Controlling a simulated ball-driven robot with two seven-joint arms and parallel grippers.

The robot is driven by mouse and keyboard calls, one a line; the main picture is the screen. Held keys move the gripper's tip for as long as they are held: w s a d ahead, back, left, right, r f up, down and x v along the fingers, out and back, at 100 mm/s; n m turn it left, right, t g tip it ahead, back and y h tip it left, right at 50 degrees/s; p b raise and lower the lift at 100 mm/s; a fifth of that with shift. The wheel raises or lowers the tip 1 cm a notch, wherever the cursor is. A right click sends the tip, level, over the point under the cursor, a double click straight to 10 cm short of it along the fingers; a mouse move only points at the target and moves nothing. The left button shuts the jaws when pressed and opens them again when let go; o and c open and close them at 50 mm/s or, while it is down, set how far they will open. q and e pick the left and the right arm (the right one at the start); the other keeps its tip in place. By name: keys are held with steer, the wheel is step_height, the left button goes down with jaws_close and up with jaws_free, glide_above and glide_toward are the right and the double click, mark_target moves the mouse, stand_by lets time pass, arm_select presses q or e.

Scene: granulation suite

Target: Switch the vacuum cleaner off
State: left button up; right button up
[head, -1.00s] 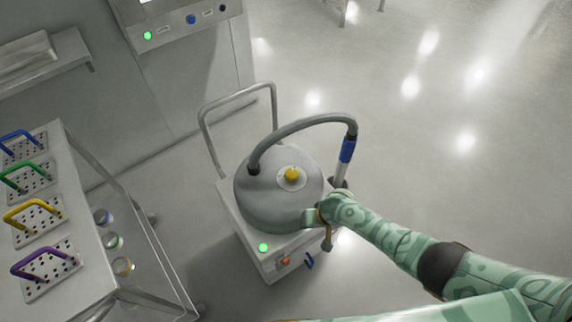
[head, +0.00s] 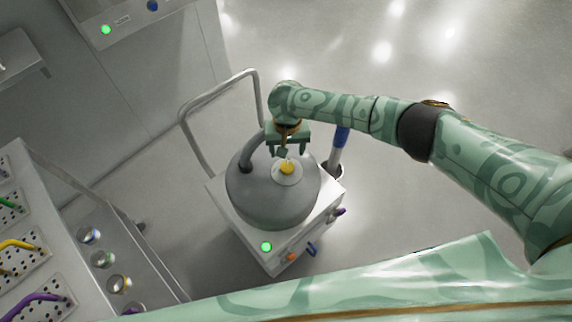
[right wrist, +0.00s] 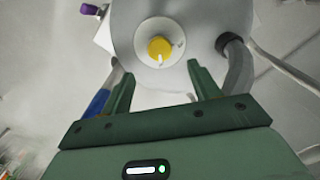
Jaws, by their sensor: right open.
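The vacuum cleaner (head: 262,200) is a grey rounded drum on a white wheeled base, with a yellow knob (head: 287,168) on a pale disc on top. A green light (head: 266,246) glows on the base. My right gripper (head: 289,152) is open and empty, pointing down just behind the knob. In the right wrist view the yellow knob (right wrist: 160,48) with a white mark lies beyond and between the two fingertips (right wrist: 157,73), apart from them. A grey hose runs from the drum, partly hidden by my right arm. My left gripper is not in view.
A push handle (head: 184,118) rises behind. A trolley (head: 75,185) with coloured handles and a cabinet (head: 150,60) stand left. Floor at the upper right is clear.

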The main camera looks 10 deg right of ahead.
mark_target(287, 167)
step_height(287, 167, down, 9)
steer(key=b, duration=0.4)
steer(key=shift+r, duration=0.15)
steer(key=c, duration=1)
